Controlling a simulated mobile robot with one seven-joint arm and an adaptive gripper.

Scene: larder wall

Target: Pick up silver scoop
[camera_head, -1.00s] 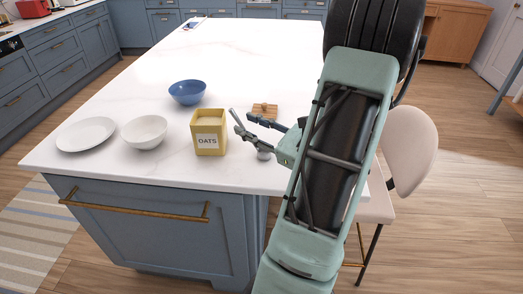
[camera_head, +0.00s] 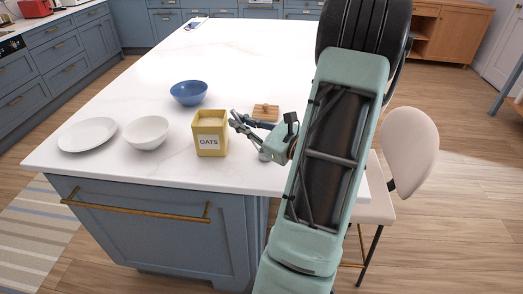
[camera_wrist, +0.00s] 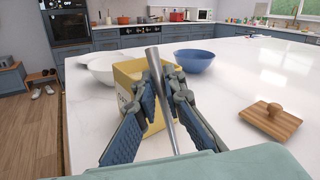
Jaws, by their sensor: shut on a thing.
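The silver scoop (camera_wrist: 160,92) shows in the wrist view as a long metal handle, tilted, running between my two fingers. My gripper (camera_wrist: 160,84) is shut on the scoop's handle. In the head view my gripper (camera_head: 236,121) is just right of the yellow oats box, low over the white counter. The open yellow oats box (camera_head: 210,133) stands upright behind the fingers and also shows in the wrist view (camera_wrist: 128,75).
A wooden lid with a knob (camera_head: 265,112) lies right of the box. A blue bowl (camera_head: 188,93), a white bowl (camera_head: 146,132) and a white plate (camera_head: 87,135) stand to the left. A pale chair (camera_head: 408,150) is at the right. The counter's back is mostly clear.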

